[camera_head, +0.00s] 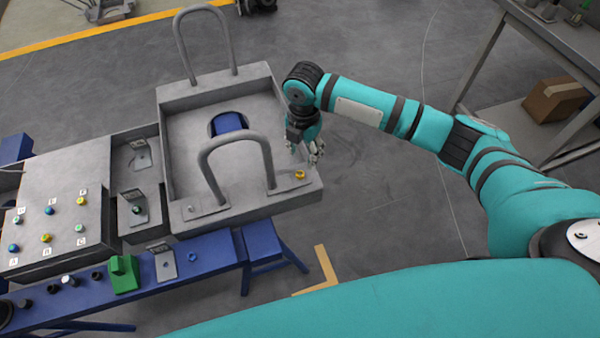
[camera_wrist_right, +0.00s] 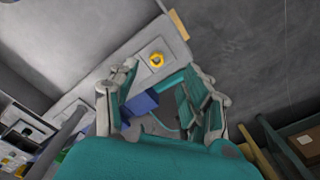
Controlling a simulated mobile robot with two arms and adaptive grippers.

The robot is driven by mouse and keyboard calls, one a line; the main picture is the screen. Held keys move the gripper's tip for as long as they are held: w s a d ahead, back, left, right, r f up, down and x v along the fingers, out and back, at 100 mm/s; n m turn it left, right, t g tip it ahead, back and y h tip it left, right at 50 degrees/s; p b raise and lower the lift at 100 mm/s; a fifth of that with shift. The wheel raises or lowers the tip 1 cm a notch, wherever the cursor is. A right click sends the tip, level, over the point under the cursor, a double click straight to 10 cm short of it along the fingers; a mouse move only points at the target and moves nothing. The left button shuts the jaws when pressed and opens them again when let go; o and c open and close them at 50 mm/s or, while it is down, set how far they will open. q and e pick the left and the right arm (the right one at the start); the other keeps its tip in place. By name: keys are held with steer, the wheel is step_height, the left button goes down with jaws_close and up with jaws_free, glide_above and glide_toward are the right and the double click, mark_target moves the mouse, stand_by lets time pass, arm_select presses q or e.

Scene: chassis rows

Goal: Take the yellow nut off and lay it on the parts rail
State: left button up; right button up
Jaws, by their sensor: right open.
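The yellow nut (camera_head: 300,174) sits on a small plate at the near right corner of the grey chassis (camera_head: 298,200), beside the foot of the near handle. It also shows in the right wrist view (camera_wrist_right: 156,60), just beyond the fingertips. My right gripper (camera_head: 314,158) is open and empty, a little above and beyond the nut; its fingers (camera_wrist_right: 162,75) are spread, with the nut's image near the gap between them. The parts rail looks to be the long blue rail (camera_head: 205,256) along the front of the chassis row. My left gripper is not in view.
Two tall looped handles (camera_head: 243,139) rise from the chassis. The rail carries a green block (camera_head: 123,273), a grey bracket (camera_head: 165,265) and several dark small parts. A button panel (camera_head: 60,225) stands at left. Floor right of the chassis is clear.

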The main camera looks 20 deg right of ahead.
mark_target(301, 173)
step_height(301, 173, down, 2)
steer(key=shift+f, duration=0.25)
steer(key=shift+a+f, duration=0.15)
steer(key=shift+f, duration=0.2)
steer(key=f, duration=0.3)
steer(key=shift+s+a+f+p, duration=0.1)
steer(key=shift+a+f+p, duration=0.1)
steer(key=shift+f+p, duration=0.1)
steer(key=shift+f, duration=0.4)
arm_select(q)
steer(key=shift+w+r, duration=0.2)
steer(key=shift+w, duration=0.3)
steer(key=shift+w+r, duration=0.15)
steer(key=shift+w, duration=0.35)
arm_select(e)
jaws_close()
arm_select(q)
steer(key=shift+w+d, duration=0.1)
arm_select(e)
steer(key=shift+r, duration=0.15)
